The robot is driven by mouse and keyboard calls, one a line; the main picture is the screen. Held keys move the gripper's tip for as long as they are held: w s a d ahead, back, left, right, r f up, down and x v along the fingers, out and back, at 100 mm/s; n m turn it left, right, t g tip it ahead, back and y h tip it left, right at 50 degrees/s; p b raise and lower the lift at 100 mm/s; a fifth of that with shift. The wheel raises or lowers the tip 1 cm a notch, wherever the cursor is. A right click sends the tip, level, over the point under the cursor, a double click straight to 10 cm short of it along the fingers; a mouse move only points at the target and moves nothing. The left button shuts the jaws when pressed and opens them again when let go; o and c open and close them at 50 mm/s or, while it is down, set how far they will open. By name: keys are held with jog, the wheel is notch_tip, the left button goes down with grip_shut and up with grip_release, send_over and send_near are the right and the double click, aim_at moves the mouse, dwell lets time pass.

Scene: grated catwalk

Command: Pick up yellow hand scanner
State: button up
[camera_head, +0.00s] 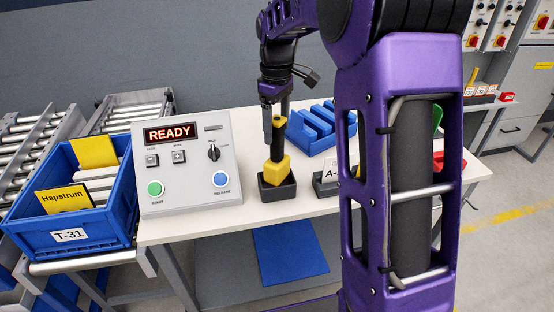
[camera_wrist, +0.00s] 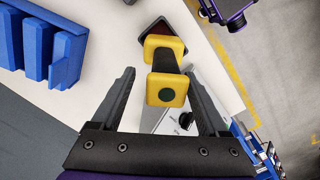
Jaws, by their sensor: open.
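The yellow hand scanner (camera_head: 277,165) stands upright in a dark cradle (camera_head: 277,188) on the white table. It has a black grip and yellow ends. My gripper (camera_head: 270,121) is above it, at its upper part. In the wrist view, my gripper (camera_wrist: 163,98) is open, with one dark finger on each side of the scanner (camera_wrist: 166,88). My purple arm hides part of the table at the right in the head view.
A grey control box (camera_head: 185,165) with a lit READY display stands left of the scanner. A blue rack (camera_head: 318,130) is behind and to the right. A blue bin (camera_head: 65,222) labelled T-31 sits on the roller conveyor at the left. A blue mat (camera_head: 290,252) lies below the table.

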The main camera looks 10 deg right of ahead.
aim_at(277, 145)
jog(key=f, duration=0.4)
jog(key=shift+s+f, duration=0.15)
jog(key=shift+s, duration=0.25)
jog(key=shift+f, duration=0.5)
grip_shut()
